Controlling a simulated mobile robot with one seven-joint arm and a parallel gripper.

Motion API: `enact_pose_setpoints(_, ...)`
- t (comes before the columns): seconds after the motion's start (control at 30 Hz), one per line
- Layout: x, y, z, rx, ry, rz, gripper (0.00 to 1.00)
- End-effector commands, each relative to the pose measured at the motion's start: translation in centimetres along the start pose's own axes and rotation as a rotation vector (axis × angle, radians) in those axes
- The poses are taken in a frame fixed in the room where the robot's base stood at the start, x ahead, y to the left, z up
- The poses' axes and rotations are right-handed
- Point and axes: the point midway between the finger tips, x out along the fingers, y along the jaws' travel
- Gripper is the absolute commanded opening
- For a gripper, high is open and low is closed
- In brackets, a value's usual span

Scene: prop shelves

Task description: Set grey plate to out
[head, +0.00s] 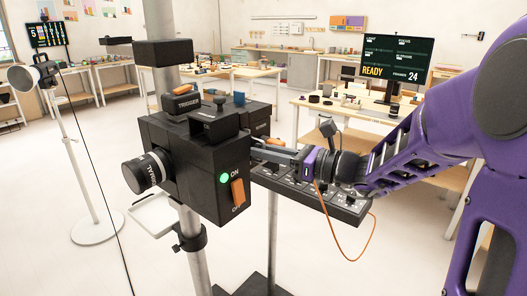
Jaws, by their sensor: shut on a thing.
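A black camera-like box (200,165) stands on a grey pole. It has a round lens ring marked NORMAL (147,172) and an orange switch (238,191) beside a green light and the word ON. My gripper (265,149) reaches in from the right, its fingers at the box's right side. It is shut on a part there, mostly hidden by the box and the fingers. I cannot tell the grey plate apart from the grey fingers, nor whether it is in or out. An orange piece (275,141) shows just behind the fingers.
A black control panel (322,197) juts out below my gripper, with an orange cable (373,240) looping beneath. A pale tray (152,214) is left of the pole. A lamp stand (97,228) is at left. A screen (397,58) reads READY. Open floor lies around.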

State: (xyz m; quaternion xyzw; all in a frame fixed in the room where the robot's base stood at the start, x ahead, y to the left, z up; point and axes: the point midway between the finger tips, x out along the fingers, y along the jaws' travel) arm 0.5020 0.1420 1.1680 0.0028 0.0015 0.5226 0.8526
Motion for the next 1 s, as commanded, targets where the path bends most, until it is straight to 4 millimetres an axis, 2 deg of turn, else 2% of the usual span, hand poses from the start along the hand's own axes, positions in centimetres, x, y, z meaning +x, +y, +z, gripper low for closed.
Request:
enact_pose_setpoints(0.03, 0.3, 0.5, -0.1, 0.001, 0.001, 0.016, 0.00)
enact_pose_setpoints(0.77, 0.3, 0.7, -0.1, 0.003, 0.001, 0.021, 0.00)
enact_pose_setpoints(0.87, -0.7, 0.9, 0.0, 0.003, 0.002, 0.020, 0.00)
enact_pose_setpoints(1.0, -4.0, 1.4, 0.3, 0.005, 0.002, 0.016, 0.00)
